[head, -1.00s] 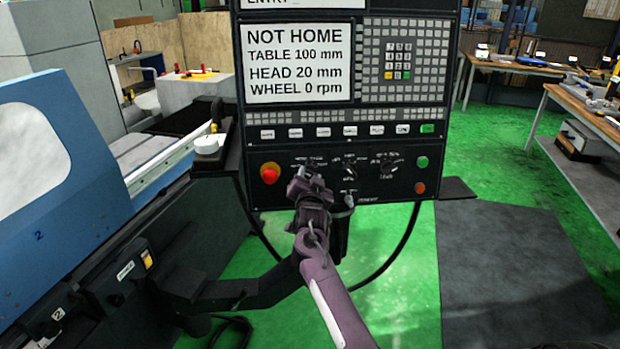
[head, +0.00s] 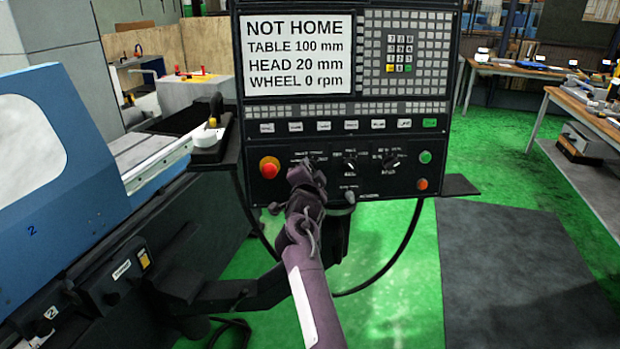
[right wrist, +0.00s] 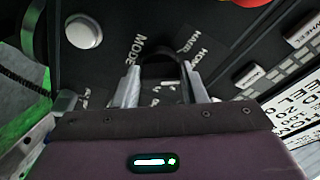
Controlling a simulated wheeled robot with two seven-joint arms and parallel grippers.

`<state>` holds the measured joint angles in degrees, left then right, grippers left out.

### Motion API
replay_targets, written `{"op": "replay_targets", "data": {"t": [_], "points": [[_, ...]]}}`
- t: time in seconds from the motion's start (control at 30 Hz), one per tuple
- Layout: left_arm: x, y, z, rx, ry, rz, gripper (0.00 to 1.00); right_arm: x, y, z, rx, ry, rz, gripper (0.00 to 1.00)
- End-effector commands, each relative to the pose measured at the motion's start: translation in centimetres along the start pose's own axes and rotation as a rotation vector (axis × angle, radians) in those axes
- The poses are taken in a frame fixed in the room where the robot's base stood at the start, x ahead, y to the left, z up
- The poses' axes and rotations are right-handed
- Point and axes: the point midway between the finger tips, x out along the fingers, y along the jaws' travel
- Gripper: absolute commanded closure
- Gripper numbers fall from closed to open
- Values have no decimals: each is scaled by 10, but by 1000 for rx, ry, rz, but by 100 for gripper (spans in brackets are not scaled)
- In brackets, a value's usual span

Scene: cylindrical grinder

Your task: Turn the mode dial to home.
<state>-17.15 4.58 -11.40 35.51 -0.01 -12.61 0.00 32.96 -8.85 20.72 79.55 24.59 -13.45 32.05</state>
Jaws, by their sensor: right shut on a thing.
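The black control panel (head: 330,184) carries a row of dials. My right gripper (head: 307,172) comes up from below and covers most of the leftmost dial. In the right wrist view the two grey fingers of the right gripper (right wrist: 160,72) stand on either side of a dark round mode dial (right wrist: 162,57) and are shut on it. The label MODE (right wrist: 137,47) is beside it, with HOME and WHEEL lettering to its right. The screen (head: 298,55) reads NOT HOME, TABLE 100 mm, HEAD 20 mm, WHEEL 0 rpm. My left gripper is not in view.
A red emergency stop button (head: 269,168) is close to the left of my right gripper. Two more dials, one in the middle (head: 350,162) and one farther right (head: 392,161), are to its right. A small grey knob (head: 349,197) is below them. The blue machine (head: 85,150) stands at the left.

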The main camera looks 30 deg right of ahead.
Motion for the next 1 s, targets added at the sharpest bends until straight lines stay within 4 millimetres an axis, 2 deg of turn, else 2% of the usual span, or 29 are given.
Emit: {"op": "replay_targets", "data": {"t": [0.1, 0.4, 0.93, 0.97, 1.0], "points": [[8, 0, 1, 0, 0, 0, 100, 0, 1, 2, 76, -1, 15, 85], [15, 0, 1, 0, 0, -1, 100, 0, 0, 0, 190, 0, 40, 85], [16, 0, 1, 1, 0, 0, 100, 0, 0, 0, 212, 0, 46, 85], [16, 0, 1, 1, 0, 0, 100, 0, 0, 0, 212, 0, 46, 59], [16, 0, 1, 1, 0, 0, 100, 0, 0, 0, 212, 0, 46, 54]]}}
